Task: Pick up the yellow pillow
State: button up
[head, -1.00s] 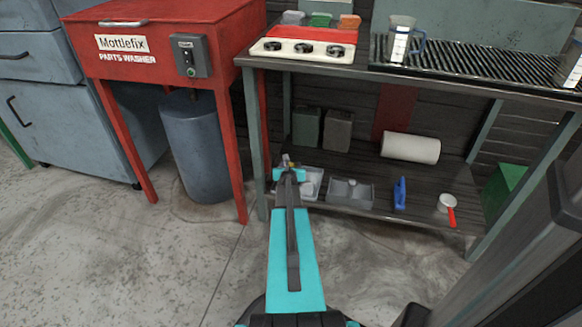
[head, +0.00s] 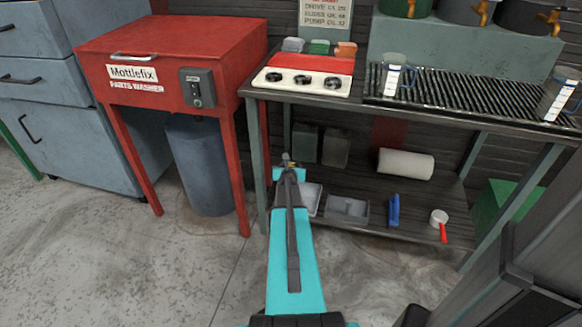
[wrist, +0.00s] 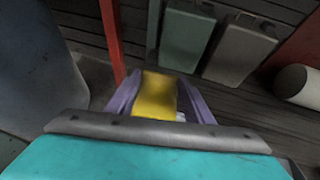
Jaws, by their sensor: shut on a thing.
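The yellow pillow (wrist: 156,97) shows in the wrist view as a yellow block between the two purple fingers of my gripper (wrist: 160,100). The fingers are shut on it from both sides. Its lower end is hidden behind the grey bar of my wrist. In the head view my gripper (head: 288,163) is at the left front of the shelf under the bench, above a white tray. Only a small yellowish spot of the pillow shows there, and my arm hides the rest.
The lower shelf (head: 372,222) holds a white tray (head: 312,196), a grey divided tray (head: 347,208), a blue tool (head: 394,208), a white roll (head: 405,163) and a red-handled scoop (head: 439,219). Two canisters (head: 334,150) stand behind. A red parts washer (head: 170,65) is at left.

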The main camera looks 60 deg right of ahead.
aim_at(291, 165)
notch_tip(291, 165, up, 16)
jog(key=p, duration=1.3)
jog(key=shift+p, duration=0.35)
jog(key=shift+s, duration=0.1)
